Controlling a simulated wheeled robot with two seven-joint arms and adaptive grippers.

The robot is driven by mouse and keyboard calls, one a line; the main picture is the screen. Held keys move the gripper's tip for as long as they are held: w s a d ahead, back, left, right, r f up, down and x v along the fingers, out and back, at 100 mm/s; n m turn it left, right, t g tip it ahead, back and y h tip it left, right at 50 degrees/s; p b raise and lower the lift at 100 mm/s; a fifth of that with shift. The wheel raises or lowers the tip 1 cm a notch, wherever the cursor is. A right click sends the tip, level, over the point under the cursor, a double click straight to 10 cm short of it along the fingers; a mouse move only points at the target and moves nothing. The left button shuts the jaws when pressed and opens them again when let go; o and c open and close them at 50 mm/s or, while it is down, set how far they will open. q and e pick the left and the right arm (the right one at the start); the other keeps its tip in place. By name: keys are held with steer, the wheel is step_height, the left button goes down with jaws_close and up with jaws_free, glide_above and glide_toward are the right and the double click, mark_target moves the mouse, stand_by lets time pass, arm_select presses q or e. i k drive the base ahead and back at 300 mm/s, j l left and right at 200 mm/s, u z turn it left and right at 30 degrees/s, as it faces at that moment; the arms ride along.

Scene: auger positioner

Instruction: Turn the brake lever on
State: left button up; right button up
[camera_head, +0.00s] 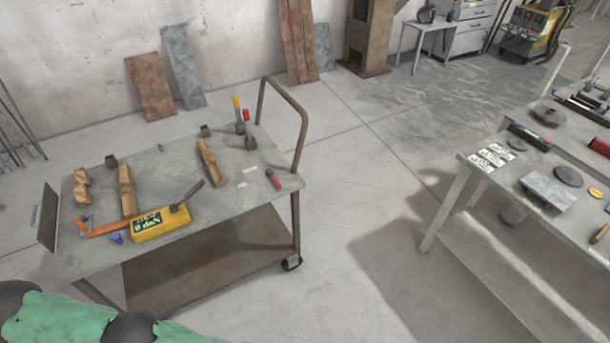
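A yellow device (160,224) with a dark display and green characters sits near the front edge of a metal cart (170,160). A dark grey lever (193,190) slants up and to the right from its right end. Two upright levers stand at the cart's back right, one with a yellow tip (237,103) and one with a red tip (246,117). I cannot tell which of these is the brake lever. Part of my arm, green and dark, shows at the bottom left, well short of the levers. Neither of my grippers is in view.
Wooden blocks (126,190), an orange tool (105,230) and a small red-and-black item (273,179) lie on the cart. A bent handle rail (303,120) rises at its right end. A cluttered workbench (470,165) stands at right. Open floor lies between them.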

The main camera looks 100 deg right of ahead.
mark_target(269, 172)
steer(key=z, duration=3.25)
